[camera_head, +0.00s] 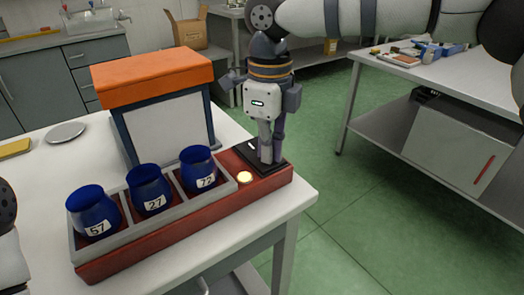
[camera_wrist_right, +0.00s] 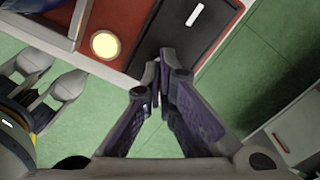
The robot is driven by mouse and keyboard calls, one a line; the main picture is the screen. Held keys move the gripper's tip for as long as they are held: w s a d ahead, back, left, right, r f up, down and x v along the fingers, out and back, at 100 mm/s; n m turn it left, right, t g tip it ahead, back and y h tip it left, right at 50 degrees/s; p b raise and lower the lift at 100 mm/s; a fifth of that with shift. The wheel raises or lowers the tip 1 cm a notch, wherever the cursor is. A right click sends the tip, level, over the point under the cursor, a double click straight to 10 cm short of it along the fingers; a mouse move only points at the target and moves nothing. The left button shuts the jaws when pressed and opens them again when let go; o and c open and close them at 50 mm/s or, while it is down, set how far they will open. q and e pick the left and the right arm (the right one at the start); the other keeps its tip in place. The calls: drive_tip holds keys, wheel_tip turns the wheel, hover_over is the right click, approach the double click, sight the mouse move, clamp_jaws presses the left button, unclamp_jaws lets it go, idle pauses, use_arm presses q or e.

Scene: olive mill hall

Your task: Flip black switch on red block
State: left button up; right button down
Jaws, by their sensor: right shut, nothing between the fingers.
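The long red block (camera_head: 185,241) lies on the white table in the head view. The black switch (camera_head: 247,155) is at its right end and carries a white mark. In the right wrist view the switch (camera_wrist_right: 180,42) fills the top middle. My right gripper (camera_head: 270,160) points down over the switch, fingers closed and empty. In the wrist view its fingertips (camera_wrist_right: 157,75) overlap the switch's lower end; I cannot tell whether they touch it. The fingers hide part of the switch.
A glowing yellow light (camera_head: 245,177) sits beside the switch. Blue cups marked 57 (camera_head: 88,207), 27 (camera_head: 149,183) and 72 (camera_head: 198,164) stand in a grey rack (camera_head: 160,215). An orange-topped panel (camera_head: 155,75) stands behind. The table's right edge is close to the block.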

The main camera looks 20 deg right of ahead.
drive_tip(key=shift+f, duration=0.1)
wheel_tip(320, 180, up, 5)
drive_tip(key=shift+f+p, duration=0.1)
drive_tip(key=shift+p, duration=0.45)
use_arm(q)
drive_tip(key=shift+w+r+t, duration=0.4)
drive_tip(key=shift+w+r, duration=0.35)
drive_tip(key=shift+w, duration=0.05)
use_arm(e)
drive_tip(key=shift+r, duration=1.15)
